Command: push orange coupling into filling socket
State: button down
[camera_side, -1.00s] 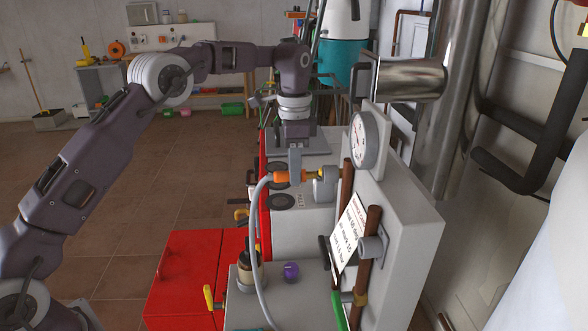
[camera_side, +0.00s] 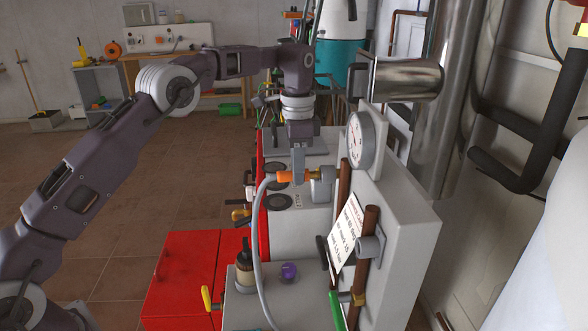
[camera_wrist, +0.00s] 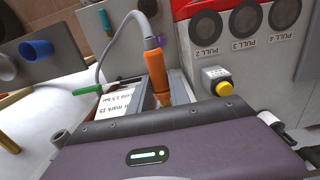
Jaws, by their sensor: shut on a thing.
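The orange coupling (camera_side: 291,177) with its brass end (camera_side: 313,173) lies roughly level in the side view, with a grey hose (camera_side: 258,230) hanging from its left end. My gripper (camera_side: 299,172) points down and is shut on the coupling. In the wrist view the orange coupling (camera_wrist: 157,70) shows beyond my gripper's body, which hides the fingertips and the socket.
The gauge (camera_side: 356,139) and copper pipes (camera_side: 368,239) stand close right of the coupling. A purple knob (camera_side: 289,270) and a bottle (camera_side: 245,269) are below. A yellow-capped part (camera_wrist: 223,88) sits close beside my gripper in the wrist view.

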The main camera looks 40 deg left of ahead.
jog(key=shift+w+d, duration=0.25)
jog(key=shift+d, duration=0.1)
jog(key=shift+w+r, duration=0.1)
jog(key=shift+w, duration=0.45)
jog(key=shift+s+a, duration=0.35)
jog(key=shift+a, duration=0.35)
jog(key=shift+s+a, duration=0.3)
jog(key=shift+s, duration=0.25)
jog(key=shift+s+d, duration=0.1)
jog(key=shift+s+d, duration=0.2)
jog(key=shift+d, duration=0.05)
